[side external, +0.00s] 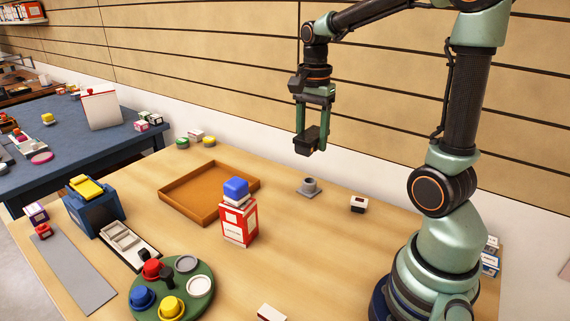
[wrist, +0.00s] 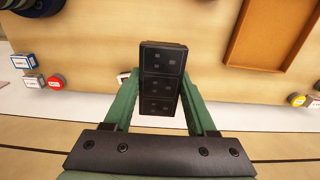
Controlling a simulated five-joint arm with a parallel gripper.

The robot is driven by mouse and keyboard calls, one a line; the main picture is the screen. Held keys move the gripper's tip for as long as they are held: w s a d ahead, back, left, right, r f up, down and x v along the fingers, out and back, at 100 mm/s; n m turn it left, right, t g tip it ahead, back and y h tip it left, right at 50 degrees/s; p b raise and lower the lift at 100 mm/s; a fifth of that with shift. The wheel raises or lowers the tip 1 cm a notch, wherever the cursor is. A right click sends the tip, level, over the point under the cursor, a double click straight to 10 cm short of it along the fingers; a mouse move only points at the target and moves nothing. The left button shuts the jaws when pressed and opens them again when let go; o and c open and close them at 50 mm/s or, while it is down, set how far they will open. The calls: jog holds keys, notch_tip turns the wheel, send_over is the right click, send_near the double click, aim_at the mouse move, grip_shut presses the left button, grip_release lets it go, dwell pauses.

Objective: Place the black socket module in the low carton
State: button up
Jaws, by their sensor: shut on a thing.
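The black socket module (side external: 303,143) is held in the air by my gripper (side external: 312,138). My gripper is shut on it. In the wrist view the module (wrist: 162,78) is a long black block with several socket faces in a row, between the two green fingers. The low carton, a shallow orange-brown open tray (side external: 182,209), lies on the wooden table left of my gripper in the side view. It looks empty there. In the wrist view part of the carton (wrist: 238,37) shows at the upper right, apart from the module.
A grey cup-like piece (side external: 309,187) and a small black-and-white block (side external: 358,204) sit on the table. A green round tray (side external: 205,302) holds coloured knobs.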

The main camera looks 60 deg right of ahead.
jog(key=w+r+n, duration=0.2)
jog(key=w+r, duration=0.1)
jog(key=w, duration=0.6)
jog(key=n, duration=0.7)
send_over(217, 204)
notch_tip(217, 204, down, 20)
jog(key=shift+w+f, duration=0.1)
jog(key=shift+f, duration=0.1)
jog(key=shift+f, duration=0.3)
jog(key=shift+f, duration=0.2)
jog(key=o, duration=1.4)
